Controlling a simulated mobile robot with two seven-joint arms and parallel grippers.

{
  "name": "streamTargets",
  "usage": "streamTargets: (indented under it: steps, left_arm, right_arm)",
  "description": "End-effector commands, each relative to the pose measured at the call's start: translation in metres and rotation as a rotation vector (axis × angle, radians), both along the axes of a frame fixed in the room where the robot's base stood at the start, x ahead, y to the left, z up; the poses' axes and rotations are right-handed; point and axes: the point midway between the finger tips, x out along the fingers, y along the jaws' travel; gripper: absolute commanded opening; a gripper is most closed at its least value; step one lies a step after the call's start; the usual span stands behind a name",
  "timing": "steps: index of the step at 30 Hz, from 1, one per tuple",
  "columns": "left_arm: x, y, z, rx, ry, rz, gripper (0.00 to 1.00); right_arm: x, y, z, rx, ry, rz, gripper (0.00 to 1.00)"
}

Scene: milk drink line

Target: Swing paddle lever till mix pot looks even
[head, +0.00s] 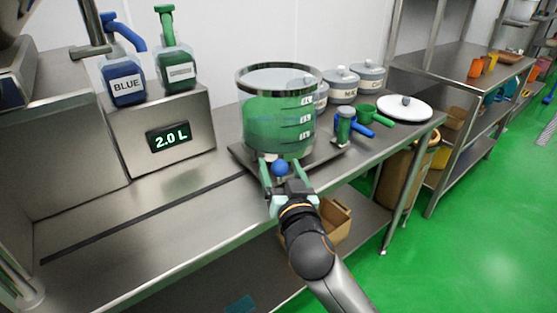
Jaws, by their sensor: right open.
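The mix pot (279,128) is a clear drum with a dark rim, holding green liquid, on a dark flat base on the steel bench. The liquid looks mostly green; I cannot tell from this view whether it is fully even. The paddle lever shows as a blue ball knob (280,168) low on the near side of the pot. My right gripper (281,164) is open, with one finger on each side of the knob. Whether the fingers touch it I cannot tell. The paddle inside the pot is not clearly visible. My left gripper is out of view.
Lidded grey pots (342,85), small scoops (344,126) and a white lid (404,108) stand right. The bench front left is clear.

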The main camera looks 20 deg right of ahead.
Motion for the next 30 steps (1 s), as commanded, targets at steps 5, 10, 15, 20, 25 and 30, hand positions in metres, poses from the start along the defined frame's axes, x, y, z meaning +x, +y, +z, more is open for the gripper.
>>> streamTargets:
  steps: [5, 10, 15, 20, 25, 30]
  left_arm:
    - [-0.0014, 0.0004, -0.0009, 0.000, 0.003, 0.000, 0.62]
    - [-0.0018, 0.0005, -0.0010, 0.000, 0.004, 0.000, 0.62]
    - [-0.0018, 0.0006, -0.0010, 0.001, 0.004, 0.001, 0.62]
    - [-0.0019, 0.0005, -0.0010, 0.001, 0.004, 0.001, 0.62]
    - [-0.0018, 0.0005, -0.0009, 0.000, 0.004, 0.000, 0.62]
    - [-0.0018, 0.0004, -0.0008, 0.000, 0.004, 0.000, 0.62]
  right_arm:
    - [-0.0011, 0.0006, -0.0001, 0.000, 0.000, 0.000, 0.76]
    - [-0.0011, 0.0006, 0.0000, 0.000, 0.000, 0.000, 0.76]
    - [-0.0010, 0.0006, 0.0000, 0.000, 0.000, 0.000, 0.60]
    - [-0.0010, 0.0006, 0.0001, 0.000, 0.000, 0.000, 0.42]
    - [-0.0009, 0.0006, 0.0001, 0.000, 0.000, 0.000, 0.23]
    - [-0.0009, 0.0005, 0.0002, 0.000, -0.001, 0.000, 0.04]
